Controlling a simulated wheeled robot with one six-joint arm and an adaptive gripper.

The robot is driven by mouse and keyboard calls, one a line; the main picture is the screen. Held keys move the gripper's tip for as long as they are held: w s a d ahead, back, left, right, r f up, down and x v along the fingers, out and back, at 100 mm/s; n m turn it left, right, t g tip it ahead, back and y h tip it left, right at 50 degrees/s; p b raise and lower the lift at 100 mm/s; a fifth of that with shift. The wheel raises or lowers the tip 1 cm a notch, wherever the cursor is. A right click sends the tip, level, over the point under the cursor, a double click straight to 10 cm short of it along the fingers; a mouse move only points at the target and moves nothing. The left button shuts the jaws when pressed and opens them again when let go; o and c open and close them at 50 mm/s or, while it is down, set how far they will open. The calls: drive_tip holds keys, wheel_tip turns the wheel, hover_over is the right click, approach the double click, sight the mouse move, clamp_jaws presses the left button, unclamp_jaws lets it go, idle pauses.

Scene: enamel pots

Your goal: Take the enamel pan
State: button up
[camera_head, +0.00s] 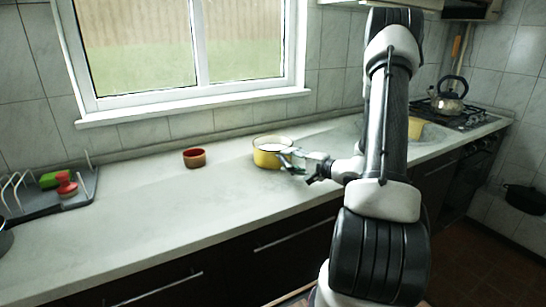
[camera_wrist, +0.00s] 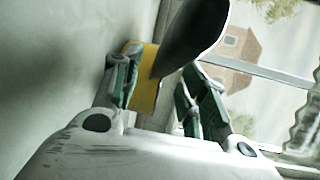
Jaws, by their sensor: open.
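A yellow enamel pan (camera_head: 266,158) with a pale rim stands upright on the worktop below the window. My gripper (camera_head: 298,165) is just to its right in the head view, with its fingers spread toward it. In the wrist view my gripper (camera_wrist: 158,82) is open, and the pan's yellow side (camera_wrist: 146,88) shows between and beyond the fingers. A dark rounded shape beside that yellow side may be the pan's opening. I cannot tell whether a finger touches the pan. No grip on it shows.
A small reddish-brown bowl (camera_head: 194,158) stands left of the pan. A dish rack (camera_head: 45,196) is at the far left. Another yellow vessel (camera_head: 415,129) is partly hidden behind my arm. A kettle (camera_head: 449,97) sits on the hob. The worktop's front left is clear.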

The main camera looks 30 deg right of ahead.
sight(282, 156)
drive_tip(key=x, duration=0.4)
drive_tip(key=shift+w, duration=0.1)
clamp_jaws()
idle(0.3)
